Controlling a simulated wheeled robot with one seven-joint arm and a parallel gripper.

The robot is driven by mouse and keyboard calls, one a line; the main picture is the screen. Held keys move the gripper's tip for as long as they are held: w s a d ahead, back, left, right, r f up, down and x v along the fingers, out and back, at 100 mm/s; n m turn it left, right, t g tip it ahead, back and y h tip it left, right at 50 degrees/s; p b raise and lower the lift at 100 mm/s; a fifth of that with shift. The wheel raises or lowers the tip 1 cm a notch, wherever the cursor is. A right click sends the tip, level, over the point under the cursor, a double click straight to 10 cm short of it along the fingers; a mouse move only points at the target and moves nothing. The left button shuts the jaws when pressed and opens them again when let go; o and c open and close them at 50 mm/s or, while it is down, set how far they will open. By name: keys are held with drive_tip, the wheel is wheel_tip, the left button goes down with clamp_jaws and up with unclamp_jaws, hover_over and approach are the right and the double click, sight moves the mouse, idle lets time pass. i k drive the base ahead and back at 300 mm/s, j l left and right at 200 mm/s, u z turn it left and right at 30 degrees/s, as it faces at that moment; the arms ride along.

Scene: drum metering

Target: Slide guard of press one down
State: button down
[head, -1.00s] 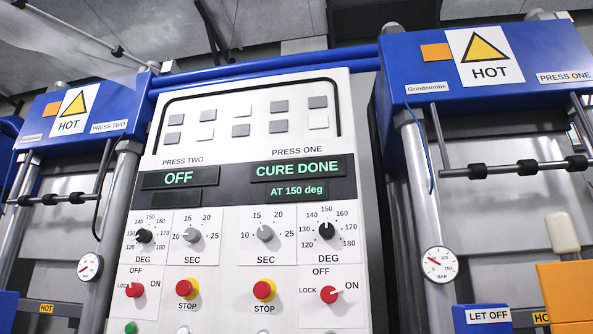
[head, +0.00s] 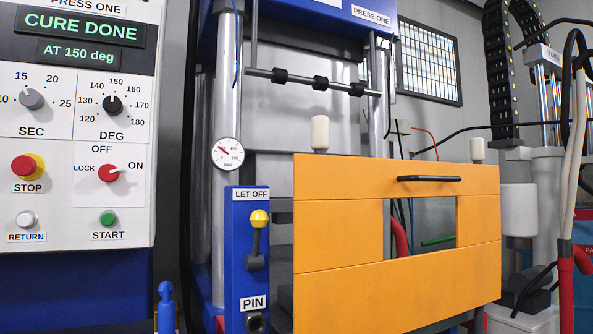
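Press one (head: 372,16) stands in the middle of the head view, with a blue top and grey columns. Its orange guard (head: 345,230) covers the lower front of the press. The guard has a black bar handle (head: 429,179) near its top edge and a rectangular window below that. Through the window I see a red hose and a green rod. The guard's lower end is near the bottom of the picture. My gripper is not in view.
The control panel (head: 75,190) at left reads CURE DONE, AT 150 deg. A blue LET OFF post (head: 247,290) with a yellow-knobbed lever stands just left of the guard. Hoses and cables (head: 570,150) hang at the right. Pale cylindrical knobs (head: 320,132) rise behind the guard.

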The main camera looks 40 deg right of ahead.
sight(343, 283)
drive_tip(key=k+j+z, duration=0.15)
drive_tip(key=z, duration=1.95)
